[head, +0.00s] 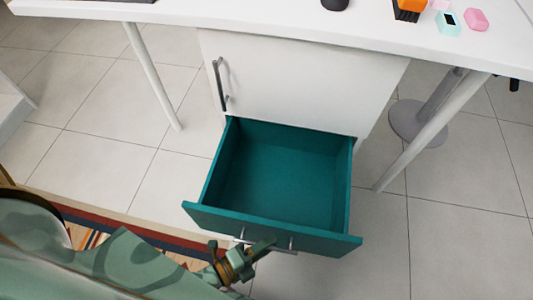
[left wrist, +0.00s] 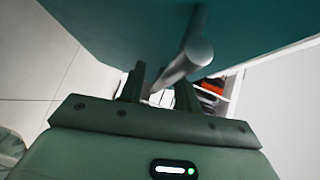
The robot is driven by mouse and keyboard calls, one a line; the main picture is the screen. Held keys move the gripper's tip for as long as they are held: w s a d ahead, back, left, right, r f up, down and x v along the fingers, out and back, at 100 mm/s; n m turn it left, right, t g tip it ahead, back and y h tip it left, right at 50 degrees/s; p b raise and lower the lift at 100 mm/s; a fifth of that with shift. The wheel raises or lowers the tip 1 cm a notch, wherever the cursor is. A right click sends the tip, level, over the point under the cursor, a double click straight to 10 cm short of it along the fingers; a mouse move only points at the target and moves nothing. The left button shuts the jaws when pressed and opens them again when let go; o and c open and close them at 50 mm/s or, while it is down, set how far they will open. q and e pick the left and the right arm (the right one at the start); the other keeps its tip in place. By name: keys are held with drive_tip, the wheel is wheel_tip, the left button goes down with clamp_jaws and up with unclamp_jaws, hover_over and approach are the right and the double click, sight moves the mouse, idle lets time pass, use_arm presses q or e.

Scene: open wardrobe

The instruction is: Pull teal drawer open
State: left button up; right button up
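The teal drawer (head: 280,178) is pulled well out below the white cabinet door and its inside is empty. Its front panel (head: 322,239) carries a metal bar handle (head: 289,243). My left gripper (head: 262,250) is at the left part of this handle. In the left wrist view the two fingers (left wrist: 160,92) stand apart, with a gap showing between them. The grey handle (left wrist: 187,58) crosses close to the fingertips, beneath the teal panel (left wrist: 135,30). Whether the fingers touch it is hard to tell. My right gripper is not in view.
The white cabinet door (head: 290,85) with a vertical handle (head: 220,84) is closed above the drawer. A white tabletop (head: 250,22) with small objects spans the top, on slanted legs (head: 152,75). A striped rug (head: 130,225) lies at lower left.

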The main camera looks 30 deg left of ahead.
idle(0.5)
